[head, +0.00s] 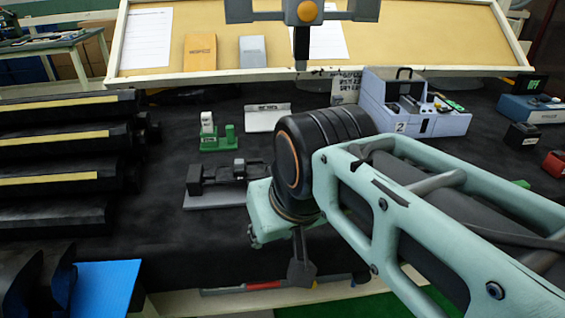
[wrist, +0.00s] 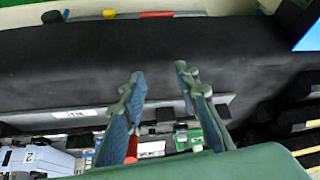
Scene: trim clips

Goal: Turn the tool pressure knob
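I cannot tell for sure which part is the tool pressure knob; no readable label marks it. A round orange knob-like piece (head: 307,12) sits on a dark grey bracket (head: 340,10) at the top of the head view. A small yellow round piece (wrist: 52,17) shows at the bench edge in the wrist view. My gripper (wrist: 160,70) is open, its two fingers apart with nothing between them, over the dark bench mat. In the head view my arm hides part of the bench, and the fingers are not clearly seen.
A dark bench mat (head: 170,225) carries a black fixture on a grey plate (head: 213,199), a green stand (head: 217,142) and a grey box marked 2 (head: 440,124). Black stepped racks (head: 60,141) stand left.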

